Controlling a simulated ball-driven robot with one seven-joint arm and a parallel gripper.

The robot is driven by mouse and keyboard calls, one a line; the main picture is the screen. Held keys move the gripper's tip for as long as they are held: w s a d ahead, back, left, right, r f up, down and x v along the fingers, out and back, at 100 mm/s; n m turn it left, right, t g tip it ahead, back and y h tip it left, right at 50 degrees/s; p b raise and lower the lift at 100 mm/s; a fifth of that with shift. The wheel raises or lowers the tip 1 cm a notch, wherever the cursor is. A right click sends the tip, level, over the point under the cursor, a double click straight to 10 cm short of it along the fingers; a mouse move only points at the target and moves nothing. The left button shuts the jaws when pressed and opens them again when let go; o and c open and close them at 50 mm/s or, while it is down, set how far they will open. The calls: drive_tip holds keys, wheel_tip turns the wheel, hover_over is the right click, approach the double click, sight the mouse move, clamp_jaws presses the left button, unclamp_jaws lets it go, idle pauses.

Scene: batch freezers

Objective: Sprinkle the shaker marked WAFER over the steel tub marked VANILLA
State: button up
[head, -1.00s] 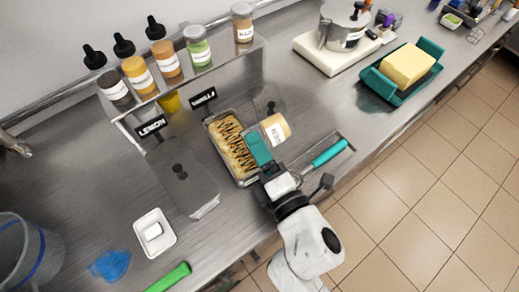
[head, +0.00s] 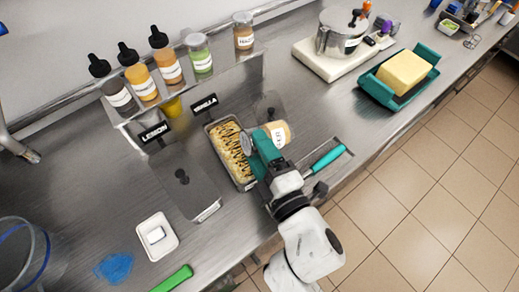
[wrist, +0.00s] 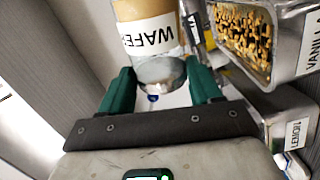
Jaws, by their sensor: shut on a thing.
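The shaker marked WAFER (head: 281,132) is in my gripper (head: 262,152), tilted on its side, with its greyish round end towards the tub. In the wrist view its label (wrist: 150,37) reads WAFE, with the rest cut off by the curve, and it sits between my two teal fingers (wrist: 162,92). The steel tub marked VANILLA (head: 246,185) holds pale ice cream with dark streaks and lies just left of my gripper, partly under the shaker's end. The tub's marked wall (wrist: 308,45) shows at upper right in the wrist view.
A lidded tub (head: 190,185) stands left, behind it the LEMON sign (head: 154,132). A teal-handled tool (head: 328,158) lies right of my gripper. A white dish (head: 157,237) sits front left.

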drive_tip(key=shift+r+m+p, duration=0.5)
drive_tip(key=shift+r+m, duration=0.3)
drive_tip(key=shift+m, duration=0.35)
drive_tip(key=shift+r+m+p, duration=0.45)
drive_tip(key=shift+r+m, duration=0.3)
drive_tip(key=shift+m, duration=0.4)
drive_tip(key=shift+r+m+p, duration=0.3)
drive_tip(key=shift+r+m, duration=0.35)
drive_tip(key=shift+m, duration=0.5)
drive_tip(key=shift+r+m+p, duration=0.3)
drive_tip(key=shift+r+m, duration=0.3)
drive_tip(key=shift+m, duration=0.55)
wheel_tip(320, 180, up, 2)
drive_tip(key=m, duration=0.6)
